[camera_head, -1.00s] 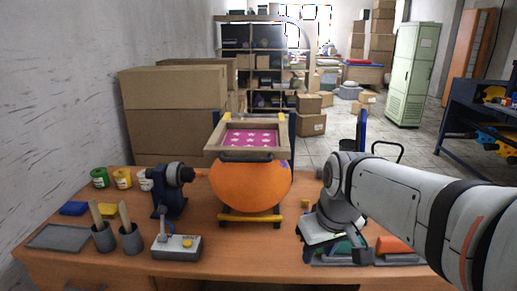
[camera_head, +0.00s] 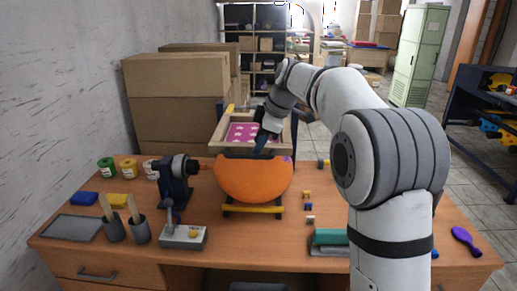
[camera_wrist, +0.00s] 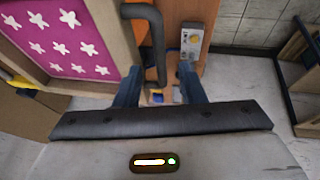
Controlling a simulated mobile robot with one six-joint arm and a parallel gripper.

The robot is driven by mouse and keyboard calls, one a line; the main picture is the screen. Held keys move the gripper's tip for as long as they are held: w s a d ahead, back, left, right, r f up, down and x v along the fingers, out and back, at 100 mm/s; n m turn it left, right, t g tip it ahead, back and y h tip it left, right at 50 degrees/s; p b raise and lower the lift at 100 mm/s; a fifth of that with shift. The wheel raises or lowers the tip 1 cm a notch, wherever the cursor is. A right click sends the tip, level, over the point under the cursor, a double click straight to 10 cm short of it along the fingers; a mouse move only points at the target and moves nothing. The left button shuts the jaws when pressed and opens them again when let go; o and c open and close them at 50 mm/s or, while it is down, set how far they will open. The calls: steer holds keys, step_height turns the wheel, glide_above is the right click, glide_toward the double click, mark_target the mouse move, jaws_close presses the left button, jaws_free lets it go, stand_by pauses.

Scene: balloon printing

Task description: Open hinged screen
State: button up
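The hinged screen (camera_head: 217,131) is a wooden frame with a pink, white-starred mesh, lying lowered above the orange balloon (camera_head: 250,182). Its pink mesh also shows at upper left in the wrist view (camera_wrist: 68,37). A dark curved handle (camera_wrist: 150,35) sits at the screen's edge. My gripper (camera_head: 262,146) is at the screen's front right side. In the wrist view its two blue fingers (camera_wrist: 160,90) are spread apart, with the handle's near end seen between them. I cannot tell if they touch it. Part of the screen's right side is hidden behind my arm.
A blue clamp-like device (camera_head: 175,185), a lever control box (camera_head: 184,237) and brush cups (camera_head: 139,231) stand left of the balloon. Cardboard boxes (camera_head: 180,90) are stacked behind. Small blocks and a purple balloon (camera_head: 466,241) lie to the right.

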mark_target(255, 156)
steer(key=shift+x, duration=2.05)
steer(key=shift+c, duration=0.6)
jaws_close()
